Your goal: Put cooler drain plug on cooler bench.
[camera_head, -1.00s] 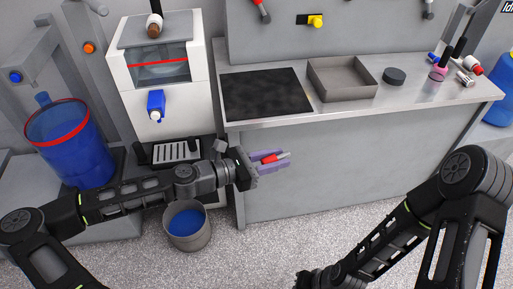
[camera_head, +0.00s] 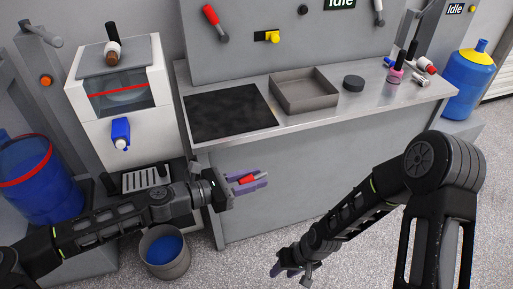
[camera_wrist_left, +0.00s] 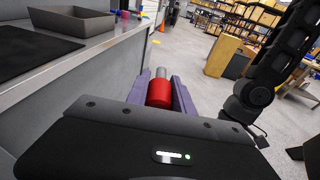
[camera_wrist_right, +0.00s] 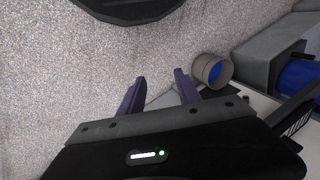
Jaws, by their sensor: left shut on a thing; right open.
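My left gripper (camera_head: 254,180) is shut on a small red cylinder with a grey end (camera_head: 246,180), which I take to be the cooler drain plug. In the left wrist view the plug (camera_wrist_left: 159,93) sits between the purple fingers, grey end outward. It is held in the air in front of the bench, below its top. The grey bench (camera_head: 225,145) has a steel top with free patches.
A white dispenser (camera_head: 120,90) stands left. A grey bucket (camera_head: 165,252) is on the floor.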

